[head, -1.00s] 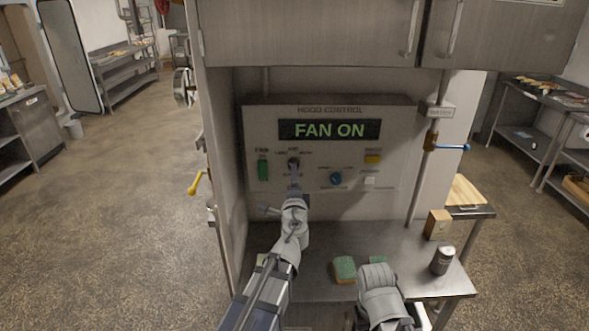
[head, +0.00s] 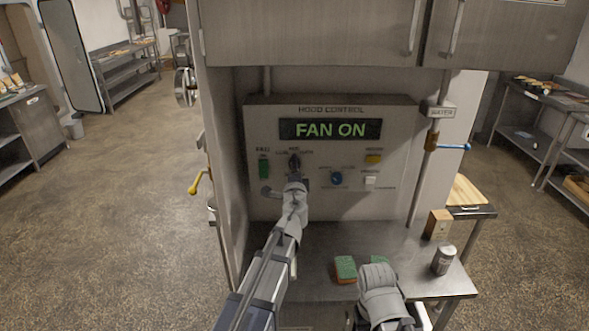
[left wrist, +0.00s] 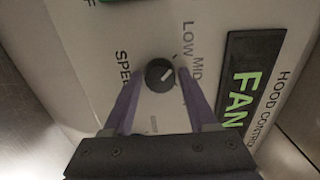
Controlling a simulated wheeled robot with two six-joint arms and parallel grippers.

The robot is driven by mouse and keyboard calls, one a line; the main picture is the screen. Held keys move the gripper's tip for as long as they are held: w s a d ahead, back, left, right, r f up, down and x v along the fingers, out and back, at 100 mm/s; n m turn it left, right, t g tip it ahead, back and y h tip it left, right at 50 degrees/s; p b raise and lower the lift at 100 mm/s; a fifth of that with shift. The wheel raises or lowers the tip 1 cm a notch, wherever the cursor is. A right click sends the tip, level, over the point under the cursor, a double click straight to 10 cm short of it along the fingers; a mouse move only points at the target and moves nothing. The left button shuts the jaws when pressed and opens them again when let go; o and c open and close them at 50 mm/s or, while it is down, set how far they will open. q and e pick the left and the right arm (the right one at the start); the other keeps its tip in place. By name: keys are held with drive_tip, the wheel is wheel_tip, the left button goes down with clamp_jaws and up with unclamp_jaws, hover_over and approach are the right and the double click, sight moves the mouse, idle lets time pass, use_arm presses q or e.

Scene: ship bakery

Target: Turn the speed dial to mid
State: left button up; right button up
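The speed dial (head: 294,160) is a small dark knob at the left of the hood control panel (head: 400,130). In the left wrist view the dial (left wrist: 160,75) is round and black, with a pale pointer mark slanting toward the LOW and MID lettering. My left gripper (head: 294,180) is just in front of and below the dial in the head view. In the left wrist view its two purple fingers (left wrist: 161,88) are apart, one on each side of the dial, with gaps showing. My right arm shows at the bottom of the head view; its fingers are hidden.
The display (head: 330,129) reads FAN ON. A green switch (head: 263,168), blue knob (head: 336,178), yellow button (head: 374,158) and white button (head: 370,181) share the panel. Sponges (head: 345,268) and a can (head: 443,260) stand on the metal counter below.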

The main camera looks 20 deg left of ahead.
use_arm(q)
clamp_jaws()
drive_tip(key=shift+m, duration=4.3)
drive_tip(key=shift+o, duration=2.1)
unclamp_jaws()
drive_tip(key=shift+s, duration=0.1)
